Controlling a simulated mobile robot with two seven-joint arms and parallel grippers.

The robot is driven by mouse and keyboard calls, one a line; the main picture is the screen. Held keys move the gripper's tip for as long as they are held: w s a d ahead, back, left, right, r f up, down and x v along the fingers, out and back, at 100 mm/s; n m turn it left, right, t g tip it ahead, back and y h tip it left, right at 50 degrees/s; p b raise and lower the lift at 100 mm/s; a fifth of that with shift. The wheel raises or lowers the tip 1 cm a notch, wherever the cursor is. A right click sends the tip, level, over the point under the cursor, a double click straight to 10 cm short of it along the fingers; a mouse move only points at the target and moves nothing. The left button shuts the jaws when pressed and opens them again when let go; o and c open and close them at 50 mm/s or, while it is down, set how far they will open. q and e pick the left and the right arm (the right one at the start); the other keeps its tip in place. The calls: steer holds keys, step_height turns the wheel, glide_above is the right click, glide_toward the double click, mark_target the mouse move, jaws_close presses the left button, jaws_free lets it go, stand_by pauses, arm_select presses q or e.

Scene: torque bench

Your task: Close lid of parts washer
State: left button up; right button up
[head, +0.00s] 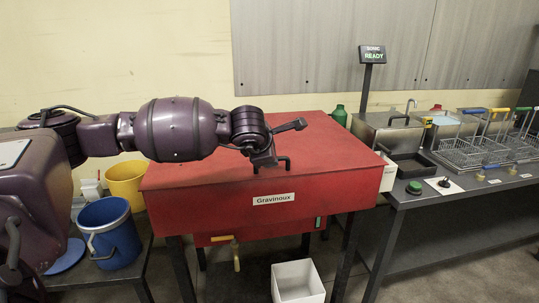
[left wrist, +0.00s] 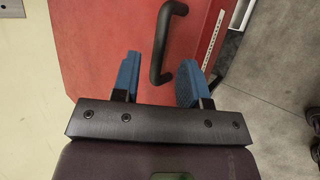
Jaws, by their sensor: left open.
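The parts washer is a red cabinet with a "Gravinoux" label (head: 273,199) on its front. Its red lid (head: 335,145) lies low and nearly level over the tub; I cannot tell whether a gap is left at its edge. A black bar handle (head: 287,162) is on the lid near the front. My left gripper (head: 266,160) is over the lid beside this handle. In the left wrist view the open blue-padded fingers (left wrist: 158,80) stand on either side of the near end of the handle (left wrist: 162,45), with no clear contact. My right gripper is out of view.
A blue bucket (head: 108,235) and a yellow bucket (head: 126,182) stand at the left. A white bin (head: 297,282) is on the floor below. A grey bench (head: 445,200) with wire baskets (head: 470,152) and a sonic display (head: 373,54) stands close at the right.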

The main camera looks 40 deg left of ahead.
arm_select(q)
steer(key=p+v, duration=0.2)
steer(key=v, duration=0.6)
steer(key=shift+s+r, duration=0.25)
steer(key=shift+r, duration=0.05)
steer(key=shift+d, duration=0.1)
